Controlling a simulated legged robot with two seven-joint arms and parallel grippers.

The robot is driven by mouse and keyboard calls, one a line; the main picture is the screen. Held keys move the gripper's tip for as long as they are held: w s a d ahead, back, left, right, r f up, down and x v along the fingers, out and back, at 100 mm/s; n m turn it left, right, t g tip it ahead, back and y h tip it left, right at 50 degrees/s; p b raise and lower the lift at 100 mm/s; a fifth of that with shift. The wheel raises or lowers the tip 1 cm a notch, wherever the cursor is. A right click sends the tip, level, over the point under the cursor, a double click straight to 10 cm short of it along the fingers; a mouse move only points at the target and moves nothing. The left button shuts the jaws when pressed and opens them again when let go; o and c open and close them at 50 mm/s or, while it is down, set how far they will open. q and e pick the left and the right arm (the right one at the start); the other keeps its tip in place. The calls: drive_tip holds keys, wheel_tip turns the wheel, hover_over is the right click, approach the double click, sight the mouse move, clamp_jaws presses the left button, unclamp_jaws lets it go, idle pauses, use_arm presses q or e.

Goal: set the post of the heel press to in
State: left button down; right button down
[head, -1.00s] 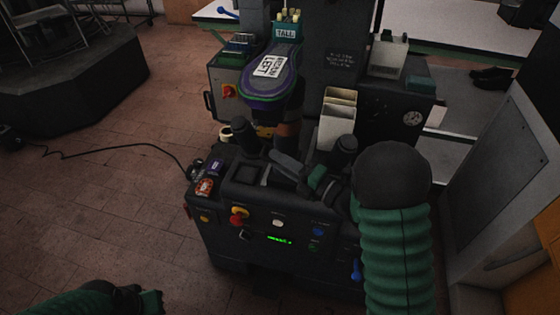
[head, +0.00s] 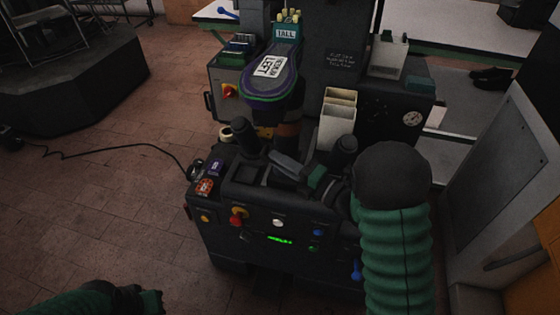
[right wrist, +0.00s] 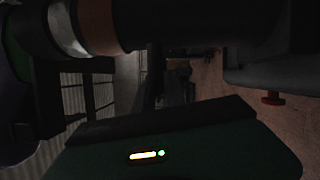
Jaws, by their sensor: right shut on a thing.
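The heel press (head: 300,215) is a dark machine in the middle of the head view. Its post (head: 288,133) is a dark column with a reddish-brown band, under a purple-edged shoe form labelled LEFT (head: 268,67). In the right wrist view a dark round bar with a reddish-brown band, which looks like the post (right wrist: 95,25), crosses the top close to the camera. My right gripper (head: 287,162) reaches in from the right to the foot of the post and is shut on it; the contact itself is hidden. My left gripper (head: 150,299) is at the lower left, away from the press.
Cream bins (head: 338,118) stand behind. Open tiled floor (head: 90,200) lies to the left.

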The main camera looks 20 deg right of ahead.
sight(279, 148)
drive_tip(key=shift+f, duration=0.25)
drive_tip(key=shift+w+d+b, duration=0.35)
drive_tip(key=shift+w+d, duration=0.3)
drive_tip(key=shift+w, duration=0.3)
drive_tip(key=shift+w+d+b, duration=0.3)
drive_tip(key=shift+w+d, duration=0.3)
drive_tip(key=shift+w, duration=0.3)
drive_tip(key=c, duration=1.8)
unclamp_jaws()
drive_tip(key=shift+s, duration=0.15)
drive_tip(key=o, duration=0.4)
drive_tip(key=shift+r, duration=0.1)
drive_tip(key=shift+d, duration=0.15)
drive_tip(key=v, duration=1.6)
drive_tip(key=shift+s+d+p, duration=0.15)
drive_tip(key=shift+s+p, duration=0.1)
drive_tip(key=shift+p, duration=0.15)
